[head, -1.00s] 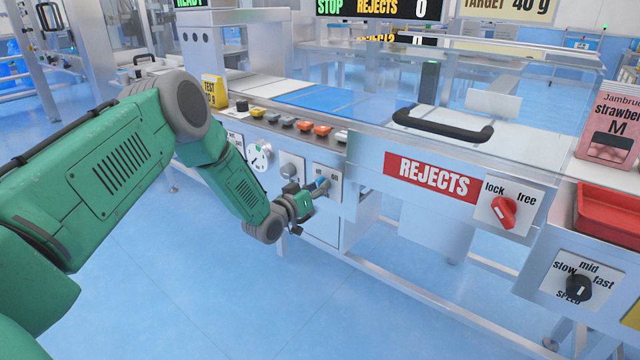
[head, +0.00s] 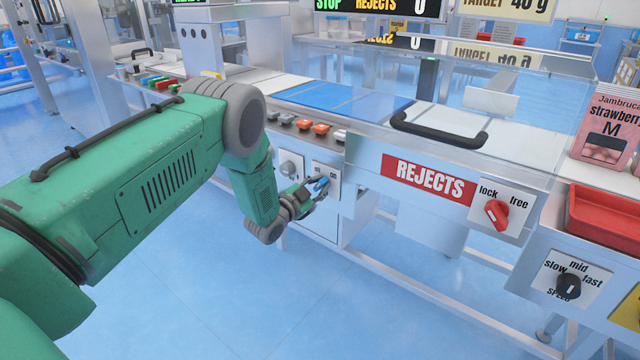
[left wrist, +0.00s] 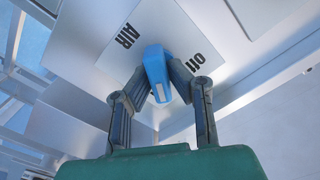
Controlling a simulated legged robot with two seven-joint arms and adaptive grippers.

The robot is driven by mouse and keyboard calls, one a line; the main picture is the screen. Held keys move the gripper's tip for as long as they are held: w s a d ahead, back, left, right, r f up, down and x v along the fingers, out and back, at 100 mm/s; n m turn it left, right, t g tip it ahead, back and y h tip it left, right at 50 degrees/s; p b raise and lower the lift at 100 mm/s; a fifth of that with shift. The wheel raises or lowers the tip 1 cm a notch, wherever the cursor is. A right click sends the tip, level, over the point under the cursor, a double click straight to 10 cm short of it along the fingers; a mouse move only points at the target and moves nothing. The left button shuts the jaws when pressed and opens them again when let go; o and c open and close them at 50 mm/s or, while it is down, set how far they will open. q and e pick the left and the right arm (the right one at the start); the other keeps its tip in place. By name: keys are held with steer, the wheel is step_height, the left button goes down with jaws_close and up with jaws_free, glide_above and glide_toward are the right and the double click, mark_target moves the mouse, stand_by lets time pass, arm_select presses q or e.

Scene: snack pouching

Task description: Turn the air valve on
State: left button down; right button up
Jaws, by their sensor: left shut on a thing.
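The air valve is a blue handle (head: 321,185) on a pale square plate (head: 333,179) on the front of the machine. In the left wrist view the handle (left wrist: 156,72) stands out from the plate (left wrist: 170,28), which reads "AIR" and "off". My left gripper (head: 315,190) is at the plate, and its two dark fingers (left wrist: 158,92) are closed on the handle from both sides. The fingers hide part of the handle and plate in the head view. I cannot tell exactly which marking the handle points to. My right gripper is not in view.
A grey knob (head: 288,168) sits on a plate just left of the valve. Several coloured buttons (head: 304,125) line the ledge above. A red lock/free knob (head: 497,214) and a black speed knob (head: 568,286) are to the right. The blue floor (head: 290,310) below is clear.

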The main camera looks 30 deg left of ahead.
arm_select(q)
steer(key=shift+f+m, duration=0.2)
steer(key=shift+m, duration=0.9)
steer(key=shift+s, duration=0.1)
steer(key=c, duration=1.5)
jaws_free()
steer(key=shift+c, duration=0.2)
steer(key=shift+s, duration=0.1)
steer(key=s+a, duration=0.1)
steer(key=s, duration=1)
steer(key=shift+s, duration=0.3)
steer(key=shift+f, duration=0.1)
